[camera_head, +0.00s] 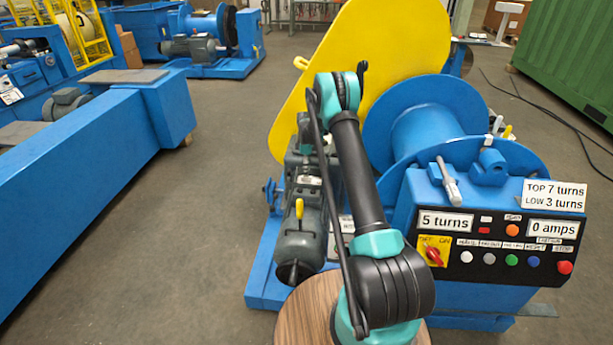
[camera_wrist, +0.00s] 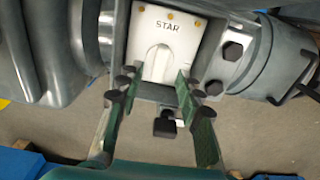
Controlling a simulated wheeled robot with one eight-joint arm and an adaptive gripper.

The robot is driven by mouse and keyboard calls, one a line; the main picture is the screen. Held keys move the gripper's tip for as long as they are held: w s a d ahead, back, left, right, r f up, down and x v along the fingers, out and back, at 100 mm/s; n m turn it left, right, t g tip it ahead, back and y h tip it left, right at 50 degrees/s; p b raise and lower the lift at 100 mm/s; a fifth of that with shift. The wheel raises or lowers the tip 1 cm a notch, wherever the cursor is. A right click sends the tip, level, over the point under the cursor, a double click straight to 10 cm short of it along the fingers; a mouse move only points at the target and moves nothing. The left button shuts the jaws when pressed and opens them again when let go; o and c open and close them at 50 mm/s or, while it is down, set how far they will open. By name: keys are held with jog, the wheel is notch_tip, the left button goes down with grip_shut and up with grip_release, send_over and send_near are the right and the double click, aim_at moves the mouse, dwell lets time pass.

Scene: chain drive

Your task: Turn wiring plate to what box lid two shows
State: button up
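In the wrist view a white wiring plate (camera_wrist: 168,50) marked "STAR" sits in a grey box (camera_wrist: 118,45). It has brass dots along its top and a raised rounded tab in its middle. My gripper (camera_wrist: 160,88) is open and empty. Its two green fingers with black pads reach toward the plate's lower edge, one on each side of the tab. I cannot tell whether they touch it. In the head view my arm covers the gripper and the plate. A lid marked two is not recognisable in either view.
A grey motor (camera_head: 300,245) stands beside the yellow guard (camera_head: 370,60) and blue drum (camera_head: 425,130). The control panel (camera_head: 495,245) reads "5 turns" and "0 amps"; a sign (camera_head: 555,195) reads "TOP 7 turns, LOW 3 turns". A black fitting (camera_wrist: 166,124) hangs below the plate.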

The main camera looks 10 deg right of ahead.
notch_tip(320, 180, up, 8)
jog(key=shift+f, duration=0.25)
